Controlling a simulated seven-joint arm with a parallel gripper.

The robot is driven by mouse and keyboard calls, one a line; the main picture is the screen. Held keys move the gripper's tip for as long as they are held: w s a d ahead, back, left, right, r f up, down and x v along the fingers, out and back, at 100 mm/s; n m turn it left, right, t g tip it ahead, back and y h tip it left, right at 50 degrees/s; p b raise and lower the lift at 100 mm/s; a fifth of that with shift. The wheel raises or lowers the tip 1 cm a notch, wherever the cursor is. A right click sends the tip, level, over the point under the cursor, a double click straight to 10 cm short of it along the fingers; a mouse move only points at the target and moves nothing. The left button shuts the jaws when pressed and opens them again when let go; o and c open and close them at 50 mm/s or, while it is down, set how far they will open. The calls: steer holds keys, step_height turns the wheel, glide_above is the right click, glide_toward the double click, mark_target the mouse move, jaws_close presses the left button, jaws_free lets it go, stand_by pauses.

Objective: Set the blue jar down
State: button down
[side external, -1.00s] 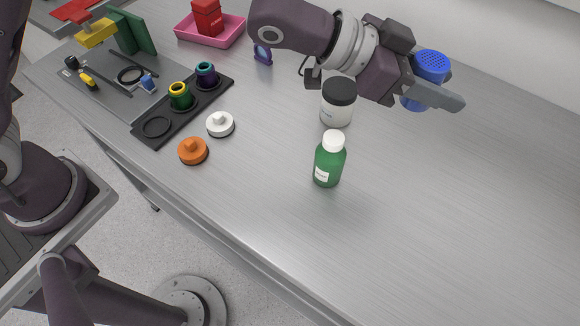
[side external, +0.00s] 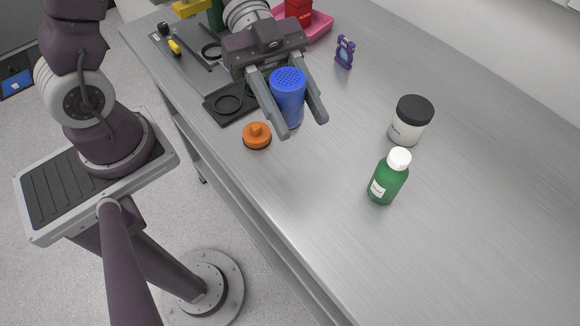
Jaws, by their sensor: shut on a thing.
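The blue jar (side external: 289,98) is a cylinder with a pattern of small dark holes on its top. It is upright in the side external view. My gripper (side external: 301,124) is shut on it, one finger on each side, with the fingertips reaching past it towards the viewer. The jar is just right of the orange knobbed disc (side external: 257,136) and the black holder (side external: 229,104). Whether its base touches the bench or hangs a little above it, I cannot tell.
A green bottle (side external: 388,178) and a black-lidded white jar (side external: 410,121) stand to the right. A purple stand (side external: 344,52) and a pink tray (side external: 318,25) are behind. The bench (side external: 470,230) is clear at the front right. My gripper hides part of the black holder.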

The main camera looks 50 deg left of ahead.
mark_target(296, 181)
step_height(296, 181, down, 15)
steer(key=shift+w+d+r, duration=0.1)
steer(key=shift+r, duration=0.1)
steer(key=shift+f, duration=0.1)
steer(key=c, duration=0.8)
jaws_free()
